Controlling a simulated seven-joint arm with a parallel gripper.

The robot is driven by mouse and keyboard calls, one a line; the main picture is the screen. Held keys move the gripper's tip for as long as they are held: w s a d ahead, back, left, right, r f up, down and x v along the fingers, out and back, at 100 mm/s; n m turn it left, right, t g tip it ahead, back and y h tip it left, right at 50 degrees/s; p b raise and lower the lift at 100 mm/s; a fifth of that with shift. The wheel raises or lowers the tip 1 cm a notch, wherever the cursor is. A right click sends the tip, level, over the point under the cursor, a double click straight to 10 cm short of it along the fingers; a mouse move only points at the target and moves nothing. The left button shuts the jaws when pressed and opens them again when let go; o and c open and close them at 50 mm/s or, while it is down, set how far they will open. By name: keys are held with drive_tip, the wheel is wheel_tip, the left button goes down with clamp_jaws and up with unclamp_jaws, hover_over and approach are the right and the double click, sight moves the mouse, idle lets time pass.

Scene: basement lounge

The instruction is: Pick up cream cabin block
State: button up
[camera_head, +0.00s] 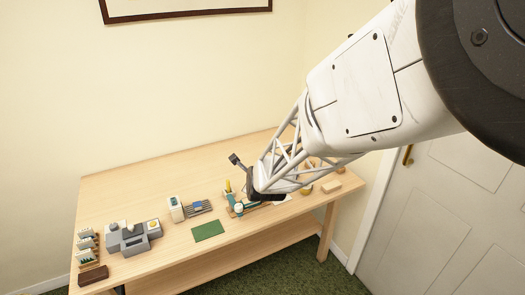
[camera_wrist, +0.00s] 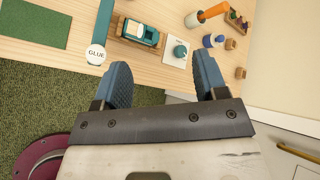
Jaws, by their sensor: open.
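My gripper (camera_wrist: 163,78) is open and empty, its two blue-grey fingers spread over the table's front edge. In the head view my gripper (camera_head: 266,197) is dark and low over the right half of the table. A pale tan block (camera_head: 331,186) lies near the table's right end; I cannot tell for certain that it is the cream cabin block. In the wrist view a teal toy vehicle (camera_wrist: 138,33) with a pale part sits in a wooden tray (camera_wrist: 121,40), beyond the fingers. No block is between the fingers.
A grey machine-like object (camera_head: 132,238) stands at the left. A white door (camera_head: 445,215) is beyond the right end.

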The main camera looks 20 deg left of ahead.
drive_tip(key=s+a+f+m+y, duration=0.2)
drive_tip(key=a+f+m, duration=0.2)
drive_tip(key=a+f, duration=0.65)
drive_tip(key=m+t+y, duration=0.1)
drive_tip(key=m+t, duration=0.1)
drive_tip(key=m, duration=0.2)
approach(197, 205)
drive_tip(key=shift+w+a+f, duration=0.25)
drive_tip(key=shift+w+a, duration=0.15)
drive_tip(key=shift+w, duration=0.15)
drive_tip(key=shift+w, duration=0.1)
drive_tip(key=shift+x, duration=1.2)
drive_tip(key=shift+x, duration=2.6)
drive_tip(key=shift+f, duration=0.1)
drive_tip(key=c, duration=1)
